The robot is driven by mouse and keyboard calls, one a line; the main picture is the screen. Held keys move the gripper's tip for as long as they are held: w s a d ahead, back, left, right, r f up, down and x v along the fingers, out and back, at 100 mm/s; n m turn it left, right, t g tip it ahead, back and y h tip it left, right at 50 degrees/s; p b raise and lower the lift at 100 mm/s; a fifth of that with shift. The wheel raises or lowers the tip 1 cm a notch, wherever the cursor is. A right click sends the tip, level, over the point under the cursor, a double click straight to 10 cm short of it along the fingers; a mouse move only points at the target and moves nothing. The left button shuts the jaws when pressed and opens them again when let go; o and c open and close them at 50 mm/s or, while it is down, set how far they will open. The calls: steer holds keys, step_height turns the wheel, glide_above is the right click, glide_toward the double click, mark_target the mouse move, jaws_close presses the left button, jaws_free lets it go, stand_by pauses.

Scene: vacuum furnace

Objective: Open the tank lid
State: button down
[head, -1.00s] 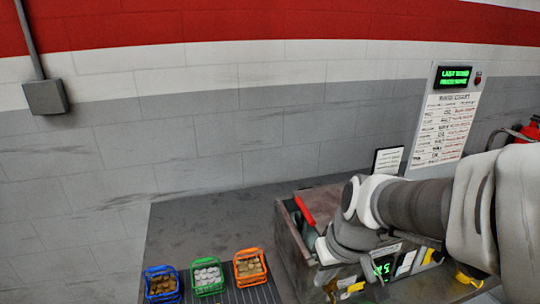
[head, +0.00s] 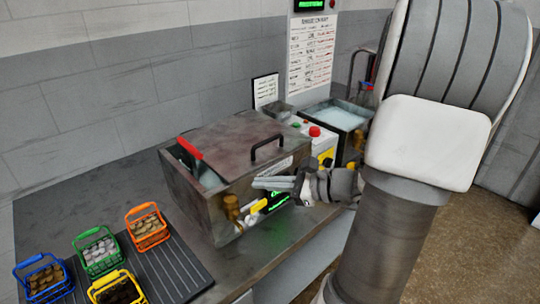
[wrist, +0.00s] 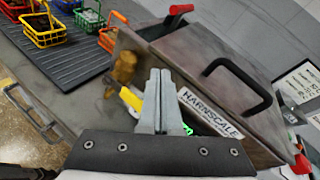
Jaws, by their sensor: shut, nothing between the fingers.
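The tank (head: 205,208) is a worn brown-grey metal box on the bench. Its flat lid (head: 225,133) lies over most of the top, with a gap at the left end by a red grip (head: 190,147). A black bar handle (head: 267,147) stands on the lid; it also shows in the wrist view (wrist: 243,77). My gripper (head: 256,183) is in front of the tank, below handle height and apart from the handle. In the wrist view its fingers (wrist: 160,75) are together and empty, before the front wall labelled HARNSCALE (wrist: 208,112).
Small blue (head: 43,277), green (head: 98,251), orange (head: 147,228) and yellow (head: 117,288) baskets stand left on a ribbed mat (head: 172,272). A brass valve (head: 231,210) projects from the tank front. A red button box (head: 315,132) and an open water basin (head: 335,116) lie right.

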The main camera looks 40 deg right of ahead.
mark_target(283, 153)
steer(key=s+d+m+t+h+b, duration=0.3)
steer(key=d+m+t+h, duration=0.2)
steer(key=d+m, duration=0.55)
steer(key=shift+n+t+h, duration=0.3)
steer(key=shift+n, duration=0.45)
steer(key=w, duration=0.7)
steer(key=w+r, duration=0.1)
steer(key=w, duration=0.2)
steer(key=shift+w+d+r, duration=0.1)
steer(key=shift+w+d, duration=0.05)
steer(key=shift+d, duration=0.2)
